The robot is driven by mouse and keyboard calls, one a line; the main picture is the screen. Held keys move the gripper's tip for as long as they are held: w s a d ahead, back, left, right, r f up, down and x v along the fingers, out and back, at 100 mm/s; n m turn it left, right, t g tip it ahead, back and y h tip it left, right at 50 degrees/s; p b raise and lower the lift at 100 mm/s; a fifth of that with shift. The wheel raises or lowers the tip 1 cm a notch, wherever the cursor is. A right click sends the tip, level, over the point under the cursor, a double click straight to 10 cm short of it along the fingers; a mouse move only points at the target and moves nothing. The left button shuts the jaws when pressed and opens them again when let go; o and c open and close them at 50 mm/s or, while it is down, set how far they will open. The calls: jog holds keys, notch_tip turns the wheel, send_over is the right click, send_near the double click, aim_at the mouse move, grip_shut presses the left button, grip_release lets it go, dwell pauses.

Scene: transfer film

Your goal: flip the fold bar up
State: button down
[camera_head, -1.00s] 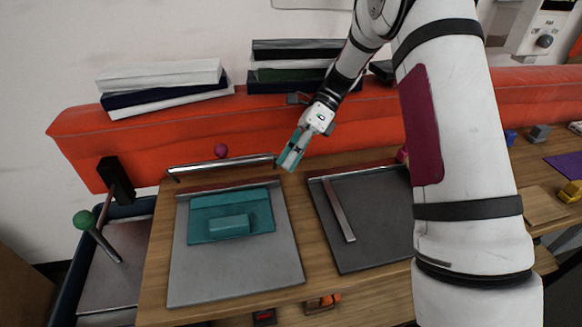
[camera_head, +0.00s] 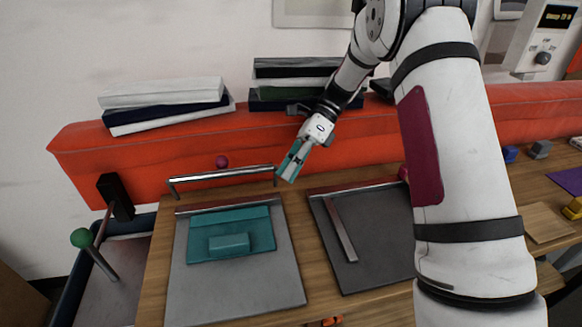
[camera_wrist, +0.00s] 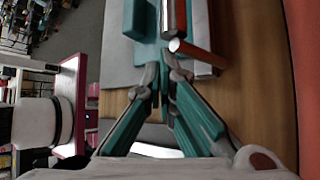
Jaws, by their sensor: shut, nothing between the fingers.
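The fold bar appears to be the long metal bar (camera_head: 215,175) with short end legs, behind the grey plate (camera_head: 236,290) at left. My gripper (camera_head: 286,178) is shut and empty, pointing down just off the bar's right end. In the wrist view my closed fingertips (camera_wrist: 166,66) are close to the round end of a metal bar (camera_wrist: 178,45); whether they touch it is not clear. A teal sheet (camera_head: 230,215) with a teal block (camera_head: 229,243) lies on the grey plate.
A dark plate (camera_head: 378,265) with a loose-looking metal strip (camera_head: 341,230) lies to the right. An orange padded backrest (camera_head: 240,135) runs behind, with stacked books (camera_head: 165,100) on top. A green-knobbed lever (camera_head: 82,238) stands at left. Wooden table shows between the plates.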

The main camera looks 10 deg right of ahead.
jog(key=v, duration=1.1)
jog(key=s+a+r+n+t+h, duration=0.25)
jog(key=s+r+n, duration=0.25)
jog(key=s+r, duration=0.4)
jog(key=s+d+n+t+h+p, duration=0.1)
jog(key=s+n+t+h+p, duration=0.2)
jog(key=s+n, duration=1.3)
jog(key=s+r+t+h, duration=0.1)
jog(key=s+t+h, duration=0.2)
jog(key=s, duration=0.6)
jog(key=shift+s+t, duration=0.25)
jog(key=shift+t, duration=0.3)
